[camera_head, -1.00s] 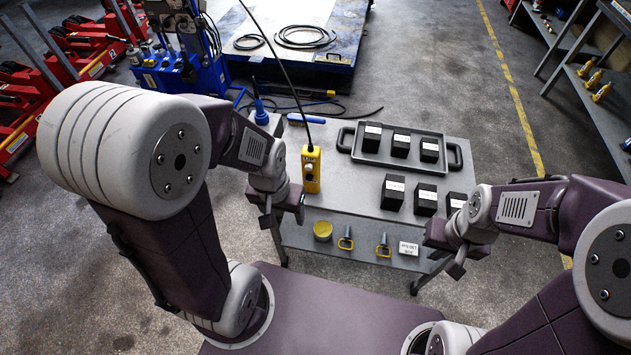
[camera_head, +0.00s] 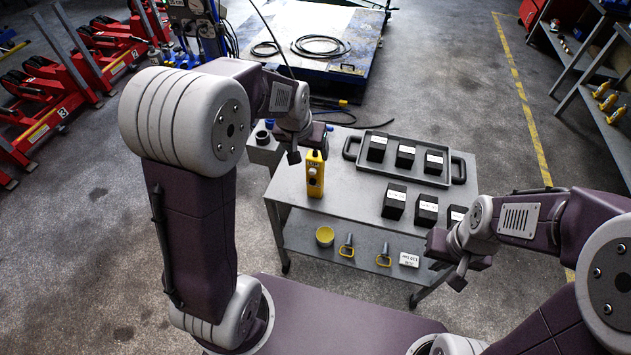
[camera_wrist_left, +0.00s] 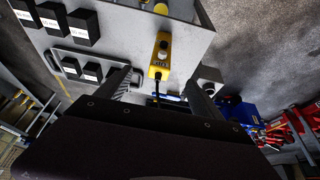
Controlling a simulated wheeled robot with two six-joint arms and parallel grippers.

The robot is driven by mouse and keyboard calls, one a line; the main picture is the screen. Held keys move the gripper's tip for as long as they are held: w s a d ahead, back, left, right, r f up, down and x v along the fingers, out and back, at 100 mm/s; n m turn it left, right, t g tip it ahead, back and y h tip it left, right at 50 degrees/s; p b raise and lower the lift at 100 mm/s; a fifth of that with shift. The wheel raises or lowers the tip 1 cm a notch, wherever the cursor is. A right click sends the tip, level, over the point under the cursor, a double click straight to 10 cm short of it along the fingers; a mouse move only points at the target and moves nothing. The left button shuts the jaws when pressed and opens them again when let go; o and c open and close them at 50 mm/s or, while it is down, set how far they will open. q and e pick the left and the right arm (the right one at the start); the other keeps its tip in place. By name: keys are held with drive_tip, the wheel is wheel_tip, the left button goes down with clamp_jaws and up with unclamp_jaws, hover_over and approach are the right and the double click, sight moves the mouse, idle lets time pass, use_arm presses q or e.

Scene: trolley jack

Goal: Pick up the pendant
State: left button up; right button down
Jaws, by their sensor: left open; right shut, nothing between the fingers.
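The pendant (camera_head: 315,176) is a yellow control box hanging on a black cable, at the left side of the grey trolley in the head view. In the left wrist view the pendant (camera_wrist_left: 160,57) shows ahead, with its cable running back between the fingers. My left gripper (camera_head: 311,143) is open just above the pendant's top, around or close to the cable; the gap is hard to judge. Its two fingers also show in the left wrist view (camera_wrist_left: 160,90), apart on either side of the cable. My right gripper (camera_head: 452,266) is shut and empty at the trolley's front right.
The trolley top (camera_head: 340,200) carries a tray (camera_head: 456,170) with black boxes and several more boxes in front. The lower shelf (camera_head: 300,235) holds a yellow cup (camera_head: 325,236), two yellow-handled tools and a white label. A blue platform (camera_head: 345,60) stands behind.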

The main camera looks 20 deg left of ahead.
use_arm(q)
drive_tip(key=b, duration=0.2)
approach(315, 156)
drive_tip(key=f, duration=0.2)
drive_tip(key=w+f+b, duration=0.2)
drive_tip(key=w+f, duration=0.1)
drive_tip(key=shift+f, duration=0.95)
drive_tip(key=shift+r, duration=0.15)
drive_tip(key=shift+s, duration=0.2)
drive_tip(key=p+x, duration=0.1)
drive_tip(key=x, duration=0.2)
drive_tip(key=shift+s, duration=0.1)
drive_tip(key=shift+w+f, duration=0.25)
drive_tip(key=x, duration=0.1)
drive_tip(key=p+x, duration=0.1)
drive_tip(key=x, duration=0.2)
drive_tip(key=shift+s+f, duration=0.25)
drive_tip(key=shift+f, duration=0.05)
drive_tip(key=shift+w+f, duration=0.2)
drive_tip(key=shift+f, duration=0.1)
drive_tip(key=shift+s+r, duration=0.1)
drive_tip(key=c, duration=1.1)
clamp_jaws()
use_arm(e)
drive_tip(key=f, duration=0.4)
drive_tip(key=shift+w+a, duration=0.15)
drive_tip(key=shift+w, duration=0.15)
